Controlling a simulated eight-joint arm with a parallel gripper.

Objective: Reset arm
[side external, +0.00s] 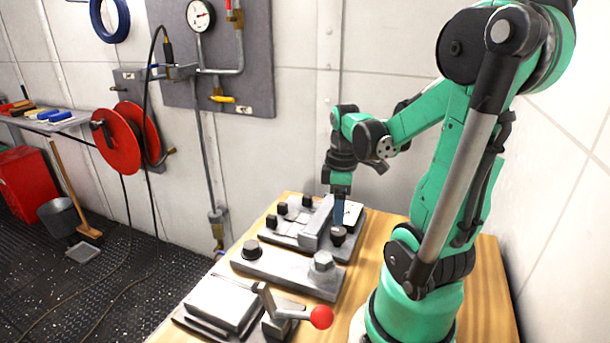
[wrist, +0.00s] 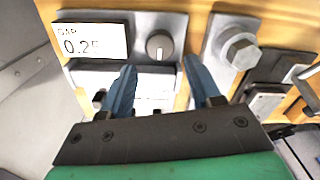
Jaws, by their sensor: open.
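My green and black arm reaches over a wooden bench, and my gripper (side external: 339,218) points down above the gap gauge fixture (side external: 272,238). Its two blue fingers stand apart in the wrist view (wrist: 158,64), with nothing held between them. The fixture's dark round knob (side external: 338,236) is just below the fingertips in the side view. In the wrist view the knob (wrist: 159,46) shows just beyond the gap between the fingers. A white display (wrist: 90,41) reading "GAP 0.25" is to its left. Whether the fingers touch the fixture cannot be told.
A metal plate (side external: 284,272) with two hex bolts lies in front of the fixture. Nearer is a clamp with a red ball handle (side external: 321,317). The wall behind carries a gauge panel (side external: 262,60) and a red hose reel (side external: 118,140). Bare bench (side external: 492,290) shows at right.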

